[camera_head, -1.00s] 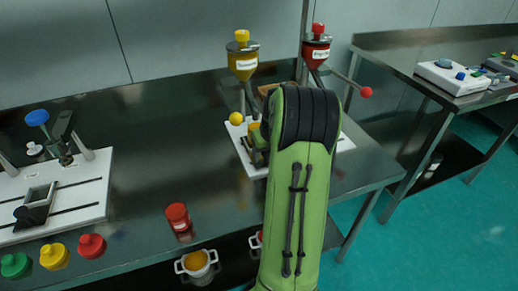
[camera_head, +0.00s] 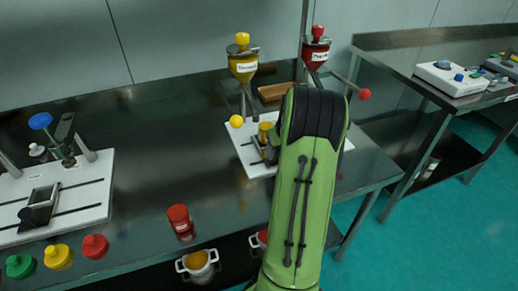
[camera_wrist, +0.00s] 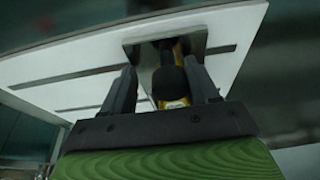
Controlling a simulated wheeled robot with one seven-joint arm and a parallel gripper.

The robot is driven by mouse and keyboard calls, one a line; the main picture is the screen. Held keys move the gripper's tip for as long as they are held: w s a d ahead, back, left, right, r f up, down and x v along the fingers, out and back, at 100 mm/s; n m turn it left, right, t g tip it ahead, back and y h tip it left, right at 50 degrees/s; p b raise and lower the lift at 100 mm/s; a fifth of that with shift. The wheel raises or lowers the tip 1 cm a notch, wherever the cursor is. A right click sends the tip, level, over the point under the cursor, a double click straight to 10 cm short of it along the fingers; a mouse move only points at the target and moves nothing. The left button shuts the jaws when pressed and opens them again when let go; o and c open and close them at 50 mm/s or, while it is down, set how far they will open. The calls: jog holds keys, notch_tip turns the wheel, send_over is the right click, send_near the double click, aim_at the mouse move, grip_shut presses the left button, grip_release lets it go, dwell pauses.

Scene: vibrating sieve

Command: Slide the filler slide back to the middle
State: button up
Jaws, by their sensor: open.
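The filler stands on a white slotted board (camera_head: 237,133) under a yellow hopper (camera_head: 243,66) and a red hopper (camera_head: 315,52). The filler slide, with a yellow cup (camera_head: 264,131) on or by it, sits toward the board's left half in the head view, partly hidden by my arm. In the wrist view the slide shows as a metal plate (camera_wrist: 197,38) across the slots, with a black knob (camera_wrist: 168,83) and yellow parts. My gripper (camera_wrist: 160,78) is open, with one finger on either side of the knob. Contact cannot be told.
A yellow ball knob (camera_head: 236,121) and a red ball knob (camera_head: 365,94) stick out at the filler. A red jar (camera_head: 179,217) stands on the table in front. Another slotted station (camera_head: 95,205) is at the left. The table between them is mostly clear.

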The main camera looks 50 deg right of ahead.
jog(key=shift+s+d+p, duration=0.65)
jog(key=shift+s+d, duration=0.1)
jog(key=shift+d, duration=0.5)
jog(key=shift+s+d+p, duration=0.6)
jog(key=shift+s+d, duration=0.1)
jog(key=shift+d, duration=0.5)
jog(key=shift+s+d+p, duration=0.65)
jog(key=shift+s+d, duration=0.1)
jog(key=shift+d, duration=0.5)
jog(key=o, duration=0.8)
jog(key=shift+c, duration=0.2)
jog(key=shift+r, duration=0.1)
jog(key=p+v, duration=0.5)
jog(key=v, duration=0.3)
jog(key=shift+r, duration=0.4)
jog(key=shift+s+a, duration=0.1)
